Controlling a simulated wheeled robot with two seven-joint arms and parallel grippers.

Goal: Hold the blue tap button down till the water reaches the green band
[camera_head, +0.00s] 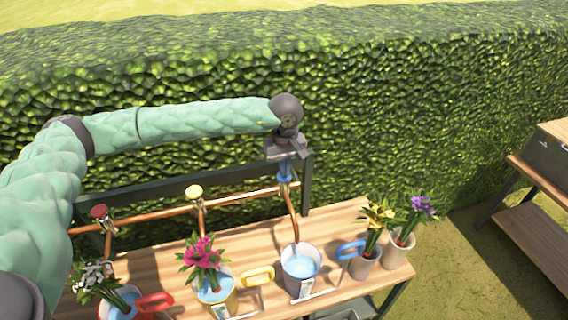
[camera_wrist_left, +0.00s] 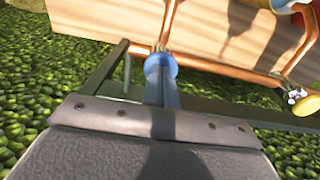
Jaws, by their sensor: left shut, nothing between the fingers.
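The blue tap button (camera_head: 285,174) sits on top of the rightmost copper tap, at the right end of the pipe. It also shows in the left wrist view (camera_wrist_left: 160,63). My left gripper (camera_head: 286,160) is shut and empty, pointing down, with its fingertips (camera_wrist_left: 162,85) at the button. They look in contact, but I cannot tell how far the button is pressed. Below the spout stands a grey pot (camera_head: 301,276) with light blue water (camera_head: 300,266) in it. A small pale gauge (camera_head: 306,288) is on its front; the green band cannot be made out. My right gripper is not in view.
A red tap button (camera_head: 100,212) and a yellow one (camera_head: 194,191) are farther left on the pipe. Pots with white, pink, yellow and purple flowers stand on the wooden bench (camera_head: 150,262). A blue handle (camera_head: 350,249) is beside the grey pot. A hedge (camera_head: 420,110) rises behind.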

